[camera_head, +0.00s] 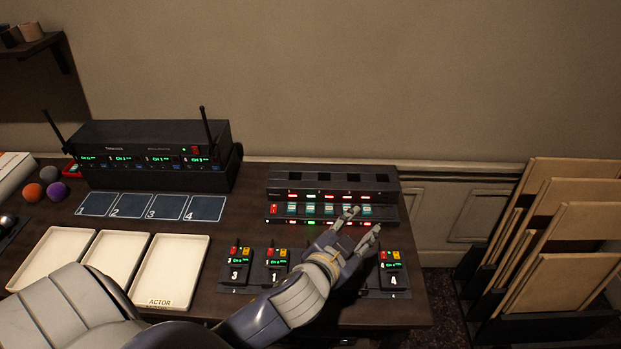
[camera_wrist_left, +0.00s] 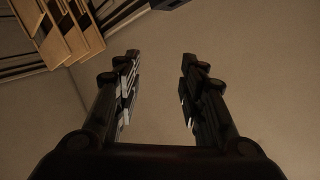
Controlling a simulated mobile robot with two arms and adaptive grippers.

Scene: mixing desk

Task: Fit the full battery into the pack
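A dark charger (camera_head: 386,187) with a row of bays stands at the back right of the desk. Light-coloured batteries (camera_head: 292,209) sit in its bays under small indicator lights; I cannot tell which is full. Bodypacks marked 3 (camera_head: 235,274), 1 (camera_head: 275,276) and 4 (camera_head: 393,278) stand on dark bases along the front. My left arm hides the space between packs 1 and 4. My left gripper (camera_head: 364,221) is just in front of the charger's right half, fingers apart. The left wrist view shows nothing between its fingers (camera_wrist_left: 160,75). My right gripper is not in view.
A black receiver (camera_head: 150,180) with two antennas stands at the back left. Numbered blue squares (camera_head: 206,208) and pale trays (camera_head: 171,273) lie in front. A rack of boards (camera_head: 572,240) stands beyond the desk's right edge. Coloured balls (camera_head: 33,192) lie far left.

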